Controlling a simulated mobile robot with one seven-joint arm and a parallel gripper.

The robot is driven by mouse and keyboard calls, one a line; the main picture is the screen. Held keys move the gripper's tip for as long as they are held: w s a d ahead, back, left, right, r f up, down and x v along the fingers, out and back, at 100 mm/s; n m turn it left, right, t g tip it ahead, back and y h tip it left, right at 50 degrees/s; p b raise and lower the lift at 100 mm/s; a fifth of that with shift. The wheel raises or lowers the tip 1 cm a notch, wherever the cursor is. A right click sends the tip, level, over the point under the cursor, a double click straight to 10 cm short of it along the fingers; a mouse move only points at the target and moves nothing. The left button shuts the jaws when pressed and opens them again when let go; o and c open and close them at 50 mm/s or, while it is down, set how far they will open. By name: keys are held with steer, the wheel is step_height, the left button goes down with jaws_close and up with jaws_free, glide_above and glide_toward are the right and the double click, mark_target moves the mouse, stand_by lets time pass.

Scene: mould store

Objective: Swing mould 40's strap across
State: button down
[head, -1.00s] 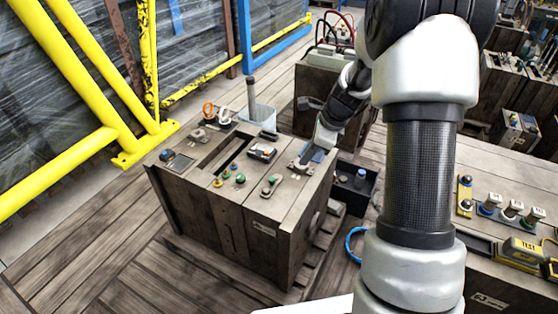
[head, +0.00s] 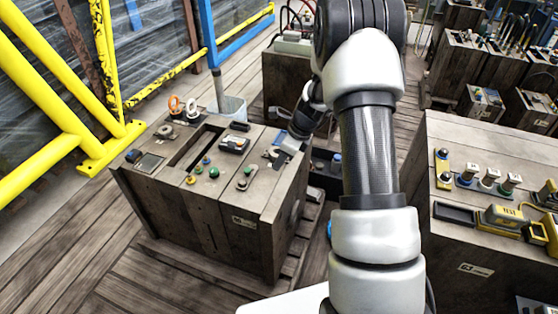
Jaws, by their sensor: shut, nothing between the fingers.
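A wooden mould block (head: 200,235) stands at the middle left, with a long dark slot in its top and a small label on its front; the label is too small to read surely as 40. A small metal plate (head: 270,154) shows near its right top edge; I cannot tell whether it is the strap. My gripper (head: 279,149) is at that edge, beside or over the plate. It is shut with nothing held. The fingertips are small and partly hidden, so contact is unclear.
A second block (head: 440,235) with tagged fittings stands at the right. Yellow railing (head: 103,154) runs along the left. Plank floor (head: 55,245) is clear in front.

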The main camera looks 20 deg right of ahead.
mark_target(269, 179)
steer(key=b+x, duration=0.1)
steer(key=x, duration=0.5)
steer(key=shift+f, duration=0.1)
steer(key=w+a, duration=0.1)
steer(key=w+a+b, duration=0.1)
steer(key=shift+a, duration=0.35)
steer(key=shift+w+a, duration=0.2)
steer(key=shift+a, duration=0.05)
steer(key=shift+w, duration=0.1)
steer(key=shift+w+n, duration=0.15)
steer(key=shift+n, duration=0.25)
